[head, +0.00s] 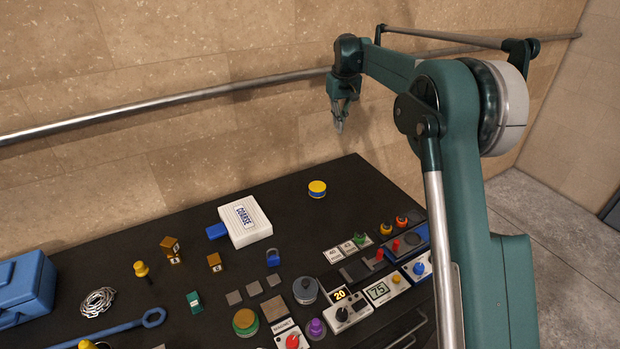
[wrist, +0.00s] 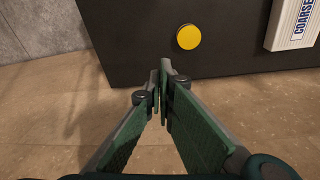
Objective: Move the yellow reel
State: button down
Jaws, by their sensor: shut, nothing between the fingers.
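The yellow reel (head: 317,186) is a short yellow cylinder with a dark band. It stands by itself near the back edge of the black table. In the wrist view its round yellow top (wrist: 189,37) shows beyond my fingertips. My gripper (head: 339,127) is above and behind the table's back edge, up and to the right of the reel in the head view. In the wrist view my gripper (wrist: 164,80) has its fingers together, with nothing between them. The gripper and the reel are apart.
A white COARSE box (head: 246,220) lies left of the reel; it also shows in the wrist view (wrist: 292,22). Dials and small panels (head: 383,289) crowd the front right of the table (head: 300,225). A metal rail (head: 160,103) runs along the wall. Table around the reel is clear.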

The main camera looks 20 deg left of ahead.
jog(key=w+a+f+n, duration=0.1)
jog(key=w+a+f, duration=0.2)
jog(key=a+f, duration=0.55)
jog(key=n+g, duration=0.1)
send_over(306, 179)
notch_tip(306, 179, down, 10)
jog(key=shift+f+h, duration=0.15)
jog(key=shift+h, duration=0.15)
jog(key=shift+a, duration=0.1)
notch_tip(306, 179, down, 10)
jog(key=shift+f, duration=0.15)
jog(key=shift+s+d+r, duration=0.2)
jog(key=shift+s+d, duration=0.1)
jog(key=shift+d, duration=0.1)
jog(key=shift+s+d+p, duration=0.3)
jog(key=shift+s+d, duration=0.75)
jog(key=shift+s+d, duration=0.15)
